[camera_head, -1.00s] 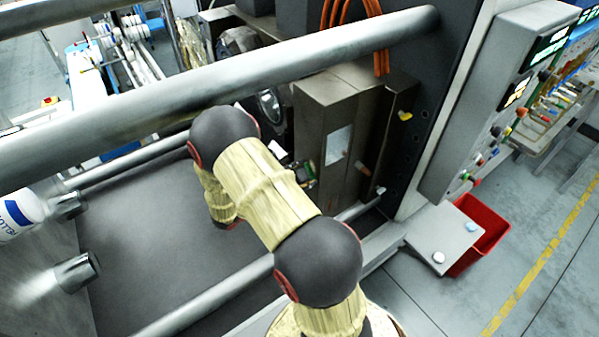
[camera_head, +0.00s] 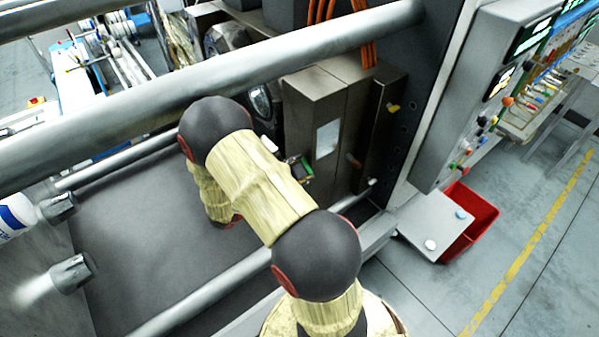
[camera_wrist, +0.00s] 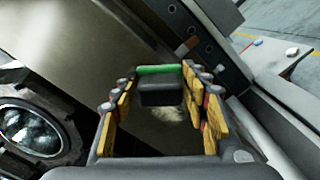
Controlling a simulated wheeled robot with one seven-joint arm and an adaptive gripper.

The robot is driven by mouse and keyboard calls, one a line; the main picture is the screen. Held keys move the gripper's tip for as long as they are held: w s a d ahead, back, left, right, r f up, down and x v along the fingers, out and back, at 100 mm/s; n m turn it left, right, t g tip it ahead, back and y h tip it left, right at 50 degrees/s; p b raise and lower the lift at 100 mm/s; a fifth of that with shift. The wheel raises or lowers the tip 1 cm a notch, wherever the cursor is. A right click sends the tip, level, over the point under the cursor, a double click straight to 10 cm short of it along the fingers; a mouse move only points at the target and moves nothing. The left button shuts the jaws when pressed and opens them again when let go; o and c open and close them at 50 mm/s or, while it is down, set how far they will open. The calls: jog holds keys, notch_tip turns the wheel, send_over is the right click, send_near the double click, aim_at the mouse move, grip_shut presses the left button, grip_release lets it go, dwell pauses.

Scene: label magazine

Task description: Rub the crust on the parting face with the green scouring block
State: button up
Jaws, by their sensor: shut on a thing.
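The green scouring block (camera_wrist: 159,70), with a dark body (camera_wrist: 160,93), sits between the fingers of my gripper (camera_wrist: 160,98) in the wrist view. My gripper is shut on it. In the head view, my gripper (camera_head: 300,169) is small beside the mould, partly behind my arm, with a bit of green showing. The parting face (camera_wrist: 95,50) is the broad brownish metal surface beyond the block in the wrist view. A pale, rough patch, apparently the crust (camera_wrist: 168,114), shows just below the block, partly hidden by it. I cannot tell whether block and face touch.
Thick tie bars (camera_head: 220,85) cross above and below my arm. The mould block (camera_head: 312,105) has a pale rectangle and a yellow tag nearby. A grey shelf (camera_head: 425,228) and red bin (camera_head: 478,215) stand right. A round fitting (camera_wrist: 35,130) is at left in the wrist view.

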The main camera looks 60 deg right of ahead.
aim_at(294, 153)
jog(key=shift+w+d+b, duration=0.35)
jog(key=shift+w, duration=0.75)
jog(key=shift+w+d+b, duration=0.35)
jog(key=shift+w+d, duration=0.05)
jog(key=shift+w, duration=0.75)
jog(key=shift+w+d+b, duration=0.35)
jog(key=shift+w, duration=0.75)
jog(key=shift+w+a, duration=0.2)
jog(key=shift+a, duration=0.1)
jog(key=shift+v, duration=2.6)
jog(key=shift+s+a, duration=0.1)
jog(key=shift+b+v, duration=0.35)
jog(key=shift+v, duration=1.1)
